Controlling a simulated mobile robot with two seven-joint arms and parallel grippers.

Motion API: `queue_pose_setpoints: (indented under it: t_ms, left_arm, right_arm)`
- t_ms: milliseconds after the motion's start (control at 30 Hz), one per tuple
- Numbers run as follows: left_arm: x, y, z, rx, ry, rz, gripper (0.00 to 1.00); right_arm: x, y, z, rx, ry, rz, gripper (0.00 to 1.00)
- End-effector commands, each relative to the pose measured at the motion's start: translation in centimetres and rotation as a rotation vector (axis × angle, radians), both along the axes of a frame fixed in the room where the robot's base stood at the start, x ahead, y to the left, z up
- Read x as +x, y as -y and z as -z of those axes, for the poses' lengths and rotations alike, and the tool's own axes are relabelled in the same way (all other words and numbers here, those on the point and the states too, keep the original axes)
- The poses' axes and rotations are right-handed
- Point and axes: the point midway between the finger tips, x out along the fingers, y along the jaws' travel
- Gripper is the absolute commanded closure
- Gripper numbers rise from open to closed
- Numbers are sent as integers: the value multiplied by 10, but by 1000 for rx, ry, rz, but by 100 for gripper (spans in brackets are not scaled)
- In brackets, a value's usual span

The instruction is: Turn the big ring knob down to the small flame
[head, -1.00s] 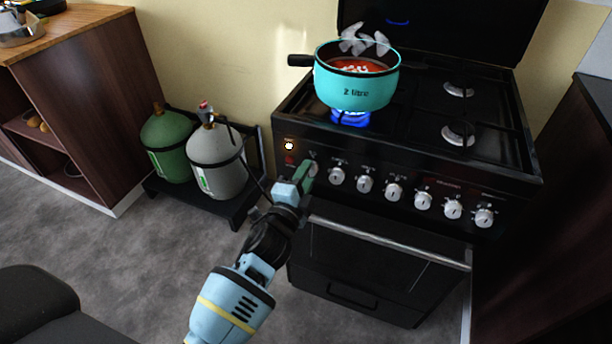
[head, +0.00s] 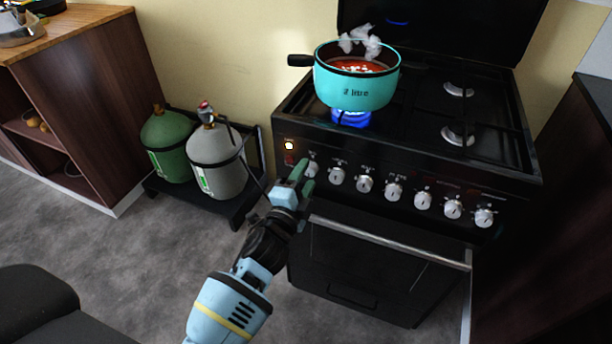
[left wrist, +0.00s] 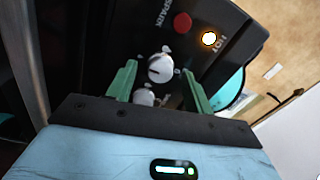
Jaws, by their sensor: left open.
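A black stove (head: 440,165) has a row of several white knobs on its front panel. The leftmost knob (head: 312,168) is just beyond my left gripper (head: 304,173). The left wrist view shows a white knob (left wrist: 160,68) with a dark pointer line between my two open green fingers, with a gap on each side. A second knob (left wrist: 145,97) is partly hidden behind the gripper body. No label marks which knob is the big ring one. A blue flame (head: 350,118) burns under a turquoise pot (head: 355,88) of red food. My right gripper is out of view.
A lit HOT lamp (head: 289,146) and a red SPARK button (left wrist: 182,23) are beside the leftmost knob. The oven handle (head: 390,243) runs below the panel. Green (head: 167,145) and grey (head: 215,160) gas bottles stand left of the stove.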

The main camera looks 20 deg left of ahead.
Motion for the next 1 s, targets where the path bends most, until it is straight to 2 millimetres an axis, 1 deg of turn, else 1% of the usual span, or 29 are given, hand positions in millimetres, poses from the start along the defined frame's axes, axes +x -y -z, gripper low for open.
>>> queue_pose_setpoints:
  t_ms: [200,300,433,600,1000]
  left_arm:
    - [-34,-1,3,0,-3,1,49]
    - [-48,-1,3,-1,-2,0,49]
    - [-61,-2,3,-1,-2,0,49]
    - [-68,-2,3,-1,0,0,49]
    - [-68,-2,3,-1,-1,0,49]
  right_arm:
    - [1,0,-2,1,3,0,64]
    - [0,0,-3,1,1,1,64]
    - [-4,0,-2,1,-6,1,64]
    - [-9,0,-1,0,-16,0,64]
    - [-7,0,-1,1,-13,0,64]
